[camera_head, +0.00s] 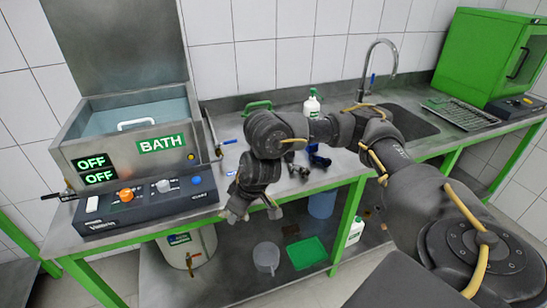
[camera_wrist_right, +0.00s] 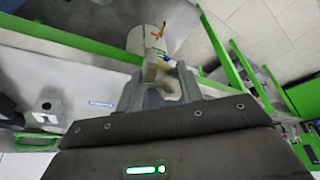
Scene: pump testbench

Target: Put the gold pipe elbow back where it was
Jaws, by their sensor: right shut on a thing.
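My right gripper (camera_head: 250,213) reaches in from the right in the head view and points down at the front edge of the bench, right of the bath. In the right wrist view my right gripper (camera_wrist_right: 167,88) is shut on a small pale, beige-gold piece, which looks like the gold pipe elbow (camera_wrist_right: 166,81). Its shape is partly hidden by the fingers. In the head view I cannot make out the elbow at the gripper. My left gripper is not in view.
The bath (camera_head: 130,150) with its control box stands on the left. Small dark parts (camera_head: 318,158) lie behind my arm. A white bottle (camera_head: 312,103) and a sink (camera_head: 405,121) are farther back. A white container with a tap (camera_head: 186,247) stands beneath the bench.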

